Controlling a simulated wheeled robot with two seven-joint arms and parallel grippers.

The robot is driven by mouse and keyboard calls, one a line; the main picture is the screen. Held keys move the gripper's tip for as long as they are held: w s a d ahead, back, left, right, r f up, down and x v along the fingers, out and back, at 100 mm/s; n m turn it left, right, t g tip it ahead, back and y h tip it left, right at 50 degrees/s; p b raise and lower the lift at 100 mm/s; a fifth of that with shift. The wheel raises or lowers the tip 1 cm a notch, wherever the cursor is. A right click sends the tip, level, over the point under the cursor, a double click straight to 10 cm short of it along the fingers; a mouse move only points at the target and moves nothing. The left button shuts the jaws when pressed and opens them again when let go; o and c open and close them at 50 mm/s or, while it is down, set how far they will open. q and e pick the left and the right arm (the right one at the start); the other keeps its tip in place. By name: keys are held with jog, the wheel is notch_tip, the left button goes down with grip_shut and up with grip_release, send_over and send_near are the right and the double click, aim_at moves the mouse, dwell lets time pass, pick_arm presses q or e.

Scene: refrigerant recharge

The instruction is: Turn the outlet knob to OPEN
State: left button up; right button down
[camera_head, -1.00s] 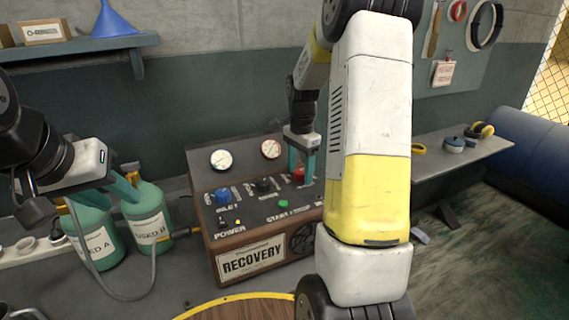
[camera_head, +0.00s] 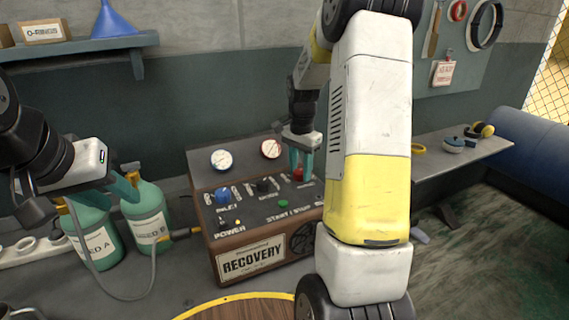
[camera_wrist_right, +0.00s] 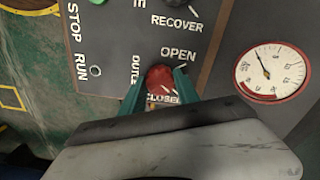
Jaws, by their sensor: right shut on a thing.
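The recovery machine (camera_head: 250,217) stands on the bench with its sloped control panel facing up. Its red outlet knob (camera_head: 297,174) is at the panel's right. My right gripper (camera_head: 301,172) points down at it. In the right wrist view the red knob (camera_wrist_right: 160,77) sits between the teal fingers of my right gripper (camera_wrist_right: 158,84), which is shut on it. The OPEN label (camera_wrist_right: 178,54) is above the knob and the CLOSED label (camera_wrist_right: 163,99) below it, partly hidden. My left gripper (camera_head: 124,188) is by the green cylinder at left; its finger gap is unclear.
Green cylinders marked USED A (camera_head: 93,238) and USED B (camera_head: 150,228) stand left of the machine, with a grey hose in front. A blue knob (camera_head: 221,196) and a red-rimmed gauge (camera_head: 271,149) are on the machine. My right arm hides the panel's right end.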

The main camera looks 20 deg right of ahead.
jog(key=n, duration=1.2)
jog(key=shift+n, duration=1.8)
jog(key=c, duration=0.9)
grip_release()
